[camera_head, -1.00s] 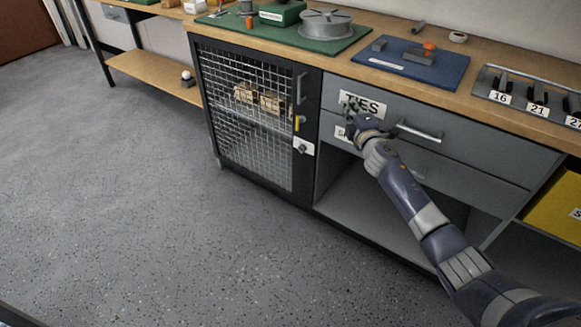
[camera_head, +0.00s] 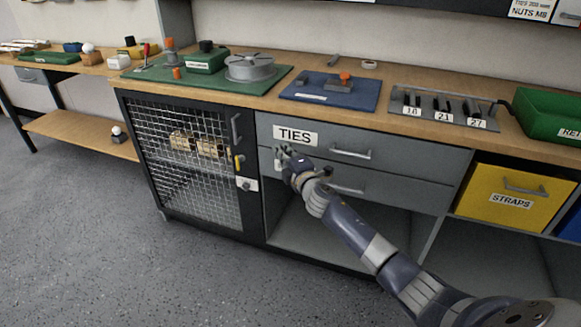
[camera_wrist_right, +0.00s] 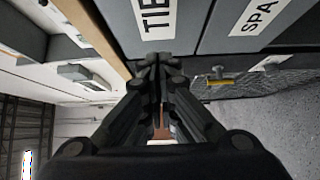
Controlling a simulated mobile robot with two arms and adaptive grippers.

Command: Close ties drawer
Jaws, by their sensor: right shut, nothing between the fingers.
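The ties drawer (camera_head: 400,152) is the grey upper drawer with a white TIES label (camera_head: 295,135) and a bar handle (camera_head: 351,154). Its front looks flush with the drawer below. My right gripper (camera_head: 281,153) is shut and empty, in front of the drawers' left part, just below the TIES label. It partly hides the lower drawer's label. In the right wrist view the shut fingertips (camera_wrist_right: 158,64) appear close to the TIES drawer front; I cannot tell whether they touch it. My left gripper is not in view.
The lower drawer (camera_head: 400,188) has its own handle, with an open shelf beneath. A mesh-door cabinet (camera_head: 190,165) stands to the left, a yellow STRAPS bin (camera_head: 510,200) to the right. The worktop holds a blue mat (camera_head: 360,100) and a green mat (camera_head: 200,82). The floor in front is clear.

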